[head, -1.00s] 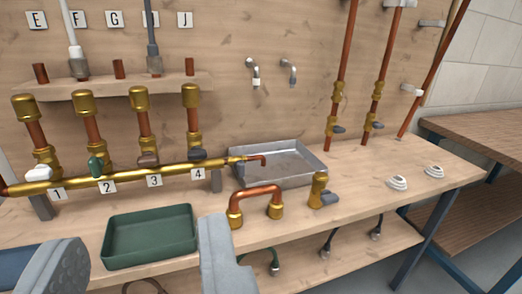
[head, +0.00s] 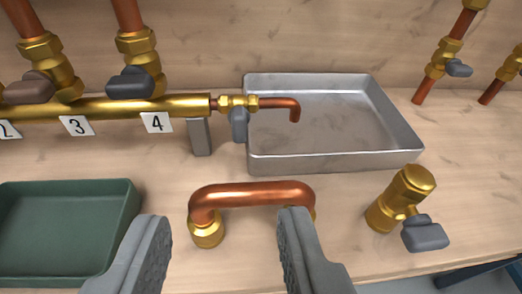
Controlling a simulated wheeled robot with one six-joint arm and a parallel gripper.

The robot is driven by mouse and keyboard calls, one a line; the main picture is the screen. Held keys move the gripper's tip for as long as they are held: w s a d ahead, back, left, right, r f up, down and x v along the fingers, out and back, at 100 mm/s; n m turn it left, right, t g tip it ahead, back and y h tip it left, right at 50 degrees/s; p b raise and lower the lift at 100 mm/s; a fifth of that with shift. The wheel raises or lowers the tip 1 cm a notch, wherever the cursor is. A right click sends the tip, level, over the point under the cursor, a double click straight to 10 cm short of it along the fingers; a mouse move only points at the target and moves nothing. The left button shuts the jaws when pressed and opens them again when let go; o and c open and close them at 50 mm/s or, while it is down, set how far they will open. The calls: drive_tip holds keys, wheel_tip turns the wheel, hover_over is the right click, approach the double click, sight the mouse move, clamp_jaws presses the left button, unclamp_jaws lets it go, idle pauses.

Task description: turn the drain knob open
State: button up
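The drain valve (head: 236,102) is a small brass fitting at the right end of the brass manifold pipe (head: 185,105). Its blue-grey drain knob (head: 239,126) hangs downward beneath it. A short copper drain spout (head: 280,103) bends down over the grey metal tray (head: 335,160). My gripper (head: 223,217) is open and empty, its two grey fingers apart at the bottom of the view. The knob lies ahead, beyond the fingertips, and nothing touches it.
A copper U-shaped pipe (head: 250,193) with brass ends lies between my fingers and the manifold. A grey support post (head: 200,136) stands just left of the knob. A green tray (head: 65,230) is at left, a brass valve (head: 402,198) at right.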

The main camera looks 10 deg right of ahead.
drive_tip(key=f, duration=0.1)
approach(239, 119)
drive_tip(key=x, duration=0.9)
drive_tip(key=shift+w+f, duration=0.15)
drive_tip(key=shift+w, duration=0.1)
drive_tip(key=shift+c, duration=0.3)
clamp_jaws()
